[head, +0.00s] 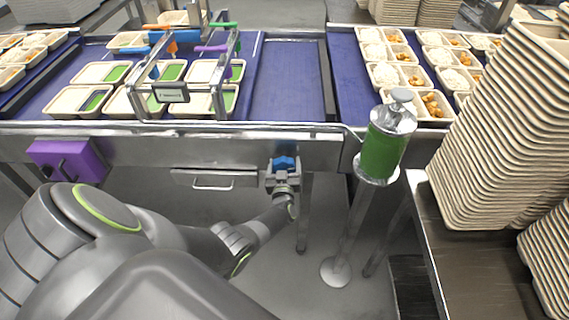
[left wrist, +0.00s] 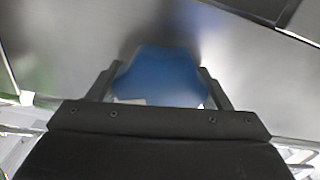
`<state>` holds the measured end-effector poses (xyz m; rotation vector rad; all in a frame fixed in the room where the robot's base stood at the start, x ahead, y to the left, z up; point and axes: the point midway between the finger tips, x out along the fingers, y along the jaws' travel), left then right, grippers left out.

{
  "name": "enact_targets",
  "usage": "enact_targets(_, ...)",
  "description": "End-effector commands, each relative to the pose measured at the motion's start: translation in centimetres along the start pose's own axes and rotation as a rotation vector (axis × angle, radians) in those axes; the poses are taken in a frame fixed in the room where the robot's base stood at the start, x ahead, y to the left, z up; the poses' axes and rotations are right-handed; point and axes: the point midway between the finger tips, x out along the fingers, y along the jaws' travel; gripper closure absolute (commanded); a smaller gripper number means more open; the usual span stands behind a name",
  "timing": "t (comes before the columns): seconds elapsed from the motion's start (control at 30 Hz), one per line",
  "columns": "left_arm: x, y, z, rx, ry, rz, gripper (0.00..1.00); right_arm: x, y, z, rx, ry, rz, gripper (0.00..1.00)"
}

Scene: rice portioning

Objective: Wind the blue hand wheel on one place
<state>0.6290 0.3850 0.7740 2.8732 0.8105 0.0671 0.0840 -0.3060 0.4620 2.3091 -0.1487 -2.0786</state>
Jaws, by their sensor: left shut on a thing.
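The blue hand wheel (head: 285,163) sits on the front face of the steel conveyor frame, near the middle of the head view. My left gripper (head: 284,175) reaches up to it from below left and is shut on it. In the left wrist view the blue hand wheel (left wrist: 160,76) lies between the two fingers of the left gripper (left wrist: 160,92), one on each side. The fingers hide its side edges. My right gripper is in neither view.
Blue conveyor belts (head: 285,85) carry beige trays behind the frame. A green dispenser (head: 381,150) on a pole stands to the right, beside tall tray stacks (head: 500,130). A purple box (head: 68,160) and a drawer (head: 213,180) are on the left front.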

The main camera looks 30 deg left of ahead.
Motion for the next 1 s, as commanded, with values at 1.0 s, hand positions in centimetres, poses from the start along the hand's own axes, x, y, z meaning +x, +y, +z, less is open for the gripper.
enact_targets(1.0,-0.16,-0.08,0.26,0.361,-0.006,0.001,0.51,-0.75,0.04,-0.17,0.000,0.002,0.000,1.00)
